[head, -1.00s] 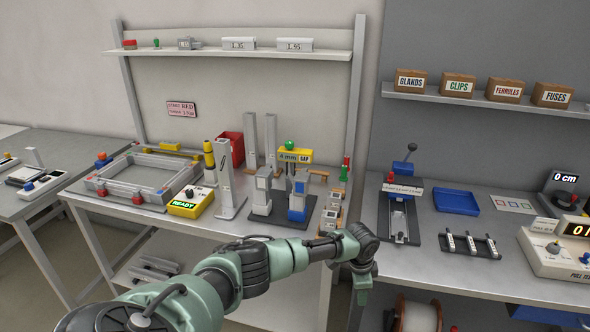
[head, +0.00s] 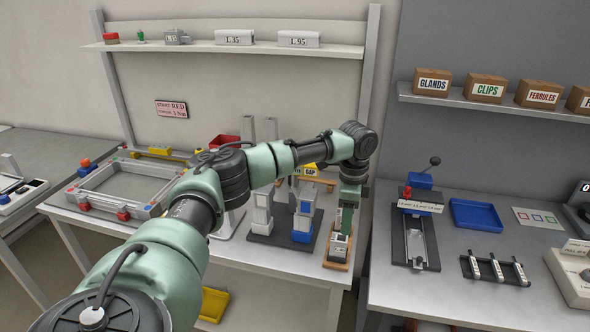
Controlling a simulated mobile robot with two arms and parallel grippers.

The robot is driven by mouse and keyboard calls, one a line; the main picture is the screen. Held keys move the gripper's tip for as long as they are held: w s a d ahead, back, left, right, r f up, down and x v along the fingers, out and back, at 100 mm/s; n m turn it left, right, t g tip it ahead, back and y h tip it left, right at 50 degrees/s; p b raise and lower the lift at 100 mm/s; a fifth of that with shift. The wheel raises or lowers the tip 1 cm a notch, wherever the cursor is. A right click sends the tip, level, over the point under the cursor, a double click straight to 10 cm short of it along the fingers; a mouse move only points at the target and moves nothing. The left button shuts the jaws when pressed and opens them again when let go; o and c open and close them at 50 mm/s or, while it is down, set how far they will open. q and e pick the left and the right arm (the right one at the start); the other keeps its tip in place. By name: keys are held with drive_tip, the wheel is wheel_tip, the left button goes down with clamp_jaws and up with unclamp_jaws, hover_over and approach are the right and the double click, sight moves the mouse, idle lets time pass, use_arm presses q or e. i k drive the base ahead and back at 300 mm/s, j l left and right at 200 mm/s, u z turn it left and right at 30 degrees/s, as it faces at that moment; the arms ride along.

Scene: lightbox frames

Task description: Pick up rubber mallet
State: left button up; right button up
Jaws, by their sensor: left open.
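I cannot make out a rubber mallet for certain in the head view. My left gripper (head: 345,222) points down at the right end of the left bench, open, over or just behind a wooden holder (head: 337,266) with grey blocks. I cannot tell whether it touches anything. A brown wooden piece (head: 318,184) shows behind the arm, partly hidden; I cannot tell what it is. My left arm hides the middle of the bench. My right gripper is out of view.
Grey posts and a blue block (head: 303,228) stand on a dark base left of the gripper. A frame fixture (head: 122,188) lies at the left. The right bench holds a lever press (head: 416,228), a blue tray (head: 476,215) and a small rack. A shelf (head: 225,50) hangs behind.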

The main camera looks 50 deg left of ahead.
sight(324, 182)
drive_tip(key=i+j, duration=0.15)
drive_tip(key=j, duration=0.2)
drive_tip(key=i+j, duration=0.2)
drive_tip(key=j, duration=0.15)
drive_tip(key=i+j, duration=0.15)
drive_tip(key=j, duration=0.25)
drive_tip(key=i+j, duration=0.2)
drive_tip(key=j, duration=0.15)
drive_tip(key=i+j, duration=0.15)
drive_tip(key=j, duration=0.2)
